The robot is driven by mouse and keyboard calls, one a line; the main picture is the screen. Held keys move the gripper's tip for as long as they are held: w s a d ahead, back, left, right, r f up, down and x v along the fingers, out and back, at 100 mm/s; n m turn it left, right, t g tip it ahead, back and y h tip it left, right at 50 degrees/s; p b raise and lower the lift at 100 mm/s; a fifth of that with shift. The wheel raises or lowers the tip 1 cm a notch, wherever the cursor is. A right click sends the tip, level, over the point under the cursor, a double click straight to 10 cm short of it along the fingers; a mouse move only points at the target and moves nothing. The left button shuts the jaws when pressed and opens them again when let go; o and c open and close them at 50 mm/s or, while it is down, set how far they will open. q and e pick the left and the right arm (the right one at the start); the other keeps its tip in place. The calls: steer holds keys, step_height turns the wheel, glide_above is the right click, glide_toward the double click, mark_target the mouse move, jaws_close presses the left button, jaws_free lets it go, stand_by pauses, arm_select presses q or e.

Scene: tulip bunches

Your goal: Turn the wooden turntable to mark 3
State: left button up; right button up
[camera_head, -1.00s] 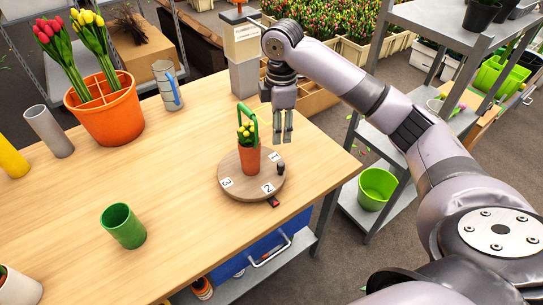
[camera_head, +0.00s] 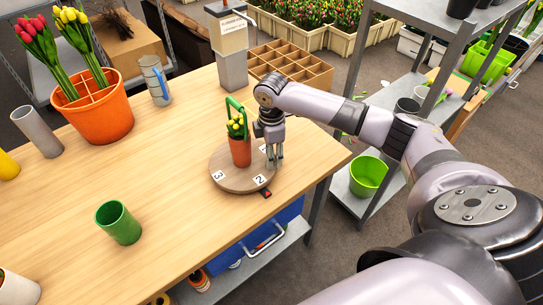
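The round wooden turntable (camera_head: 236,184) sits on the table near its right edge. Labels 3 (camera_head: 218,176) and 2 (camera_head: 260,179) show on its top; label 1 is mostly hidden behind my gripper. A red pointer (camera_head: 266,193) on a dark base lies at the turntable's front edge, nearest label 2. An orange pot (camera_head: 240,151) with yellow tulips and a green handle stands upright on the turntable. My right gripper (camera_head: 274,163) points down at the turntable's right rim. The dark knob there is hidden by its fingers, so its grip cannot be told. My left gripper is not in view.
A green cup (camera_head: 118,223) stands on the table at front left. The table is clear around the turntable's left side.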

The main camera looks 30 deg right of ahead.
steer(key=shift+f, duration=0.9)
steer(key=shift+c, duration=0.3)
jaws_close()
